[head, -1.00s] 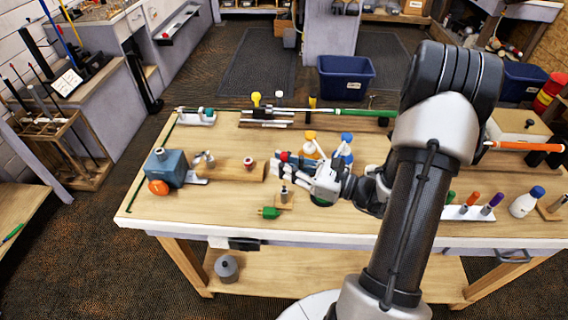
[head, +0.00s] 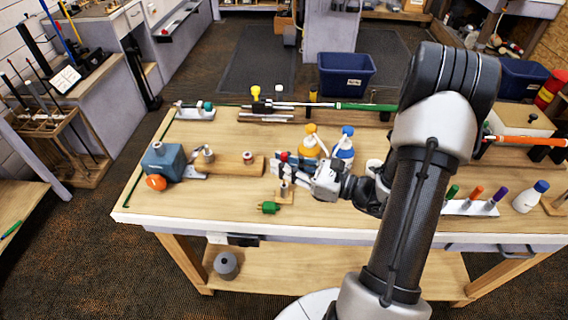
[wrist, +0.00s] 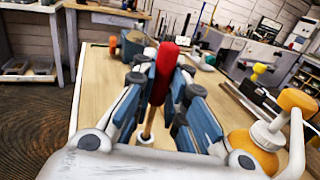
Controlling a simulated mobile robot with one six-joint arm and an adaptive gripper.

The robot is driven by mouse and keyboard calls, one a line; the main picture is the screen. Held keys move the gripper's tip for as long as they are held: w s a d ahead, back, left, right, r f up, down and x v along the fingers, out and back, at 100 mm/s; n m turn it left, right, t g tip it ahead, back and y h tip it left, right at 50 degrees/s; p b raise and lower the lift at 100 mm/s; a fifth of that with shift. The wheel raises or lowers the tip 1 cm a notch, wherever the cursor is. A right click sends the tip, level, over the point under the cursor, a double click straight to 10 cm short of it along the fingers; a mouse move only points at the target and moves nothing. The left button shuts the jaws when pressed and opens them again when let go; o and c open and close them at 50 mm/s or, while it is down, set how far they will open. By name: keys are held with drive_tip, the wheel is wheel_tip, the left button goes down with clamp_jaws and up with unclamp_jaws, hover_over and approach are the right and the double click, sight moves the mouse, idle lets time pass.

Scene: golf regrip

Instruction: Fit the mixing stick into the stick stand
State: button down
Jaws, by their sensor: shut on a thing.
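The mixing stick has a red handle and a thin wooden shaft. My gripper (head: 280,169) is shut on the mixing stick (wrist: 166,62), whose red handle stands up between the fingers, slightly tilted in the wrist view. Its red top (head: 284,156) also shows above the fingers in the head view. The stick stand (head: 284,192), a small wooden block with a metal tube, is on the table directly below the fingers. The shaft runs down toward the stand, but the fingers hide much of it. I cannot tell whether its tip is inside the tube.
A green fitting (head: 268,208) lies just in front of the stand. Orange-capped (head: 310,145) and blue-capped (head: 345,148) bottles stand close behind my gripper. A wooden block (head: 237,165) and blue-grey vise (head: 162,160) are to the left. The table's front left is clear.

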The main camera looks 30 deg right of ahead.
drive_tip(key=shift+f+b, duration=1)
drive_tip(key=shift+f, duration=0.4)
drive_tip(key=c, duration=1.5)
unclamp_jaws()
drive_tip(key=shift+r, duration=0.1)
drive_tip(key=shift+c, duration=0.2)
drive_tip(key=v, duration=1.2)
